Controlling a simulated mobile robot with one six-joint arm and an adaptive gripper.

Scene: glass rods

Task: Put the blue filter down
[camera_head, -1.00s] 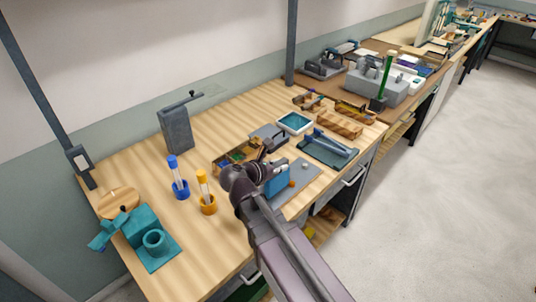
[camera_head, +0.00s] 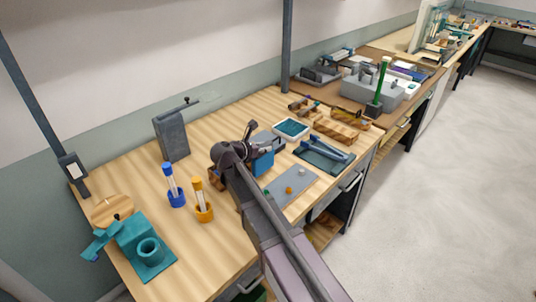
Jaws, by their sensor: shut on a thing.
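The blue filter (camera_head: 264,164) is a flat blue square piece in the middle of the workbench. My gripper (camera_head: 257,149) is shut on it, between the grey mat and the white-rimmed tray. My dark wrist hides its left side. I cannot tell whether its lower edge touches anything.
A white-rimmed teal tray (camera_head: 291,129) and a dark teal tray (camera_head: 322,160) lie to the right. Blue (camera_head: 175,195) and yellow (camera_head: 202,212) holders with tubes stand left. A grey block (camera_head: 172,137) stands behind.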

